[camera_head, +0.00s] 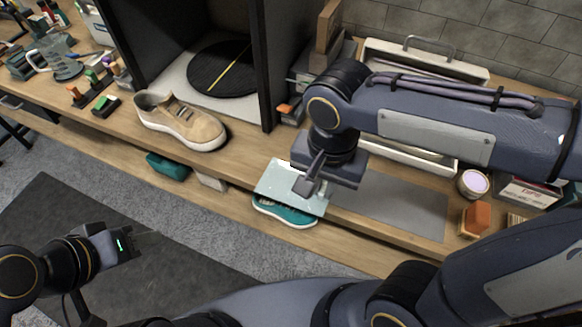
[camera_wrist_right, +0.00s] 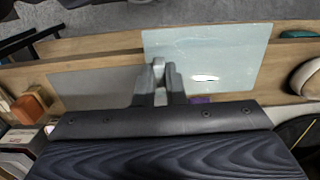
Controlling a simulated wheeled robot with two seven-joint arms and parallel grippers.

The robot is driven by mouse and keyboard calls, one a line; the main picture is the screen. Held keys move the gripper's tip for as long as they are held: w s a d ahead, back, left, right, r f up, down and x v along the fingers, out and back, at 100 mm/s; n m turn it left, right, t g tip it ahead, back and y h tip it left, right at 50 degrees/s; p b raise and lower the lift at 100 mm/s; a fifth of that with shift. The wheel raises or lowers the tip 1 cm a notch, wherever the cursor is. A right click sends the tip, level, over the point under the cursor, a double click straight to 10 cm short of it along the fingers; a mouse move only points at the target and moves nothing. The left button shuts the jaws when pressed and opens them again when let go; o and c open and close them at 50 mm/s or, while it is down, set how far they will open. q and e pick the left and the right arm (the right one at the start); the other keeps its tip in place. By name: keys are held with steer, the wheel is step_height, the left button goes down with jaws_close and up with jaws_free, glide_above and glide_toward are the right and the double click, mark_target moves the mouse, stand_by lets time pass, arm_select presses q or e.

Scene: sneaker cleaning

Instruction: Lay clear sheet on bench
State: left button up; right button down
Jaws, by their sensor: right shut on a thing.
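A pale, see-through clear sheet (camera_head: 272,180) is held above the front edge of the wooden bench (camera_head: 245,150), partly over a teal sneaker (camera_head: 284,213) lower down. My right gripper (camera_head: 310,184) is shut on the sheet near its right side. In the right wrist view, the fingertips (camera_wrist_right: 160,80) pinch the lower left part of the sheet (camera_wrist_right: 210,52), which shows a bright glint. Whether the sheet touches the bench is hard to tell. My left gripper (camera_head: 135,243) is low at the left, away from the bench and apparently empty; its finger gap is unclear.
A flat grey mat (camera_head: 400,210) lies on the bench right of the sheet. A tan sneaker (camera_head: 182,122) stands to the left, before a dark open box with a round black turntable (camera_head: 222,70). A tin (camera_head: 472,183) and an orange-brown block (camera_head: 475,220) stand at right.

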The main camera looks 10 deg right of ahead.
steer(key=w+f, duration=0.2)
steer(key=w, duration=0.1)
steer(key=w+f, duration=0.3)
steer(key=w, duration=0.1)
steer(key=w+f, duration=0.3)
steer(key=w, duration=0.1)
steer(key=shift+a+p, duration=0.3)
steer(key=shift+w+f, duration=0.35)
steer(key=shift+f, duration=0.75)
steer(key=shift+w+f, duration=0.1)
steer(key=shift+f, duration=0.8)
steer(key=shift+f+b, duration=0.2)
steer(key=shift+b, duration=0.1)
steer(key=c, duration=1.5)
jaws_free()
steer(key=shift+r, duration=0.15)
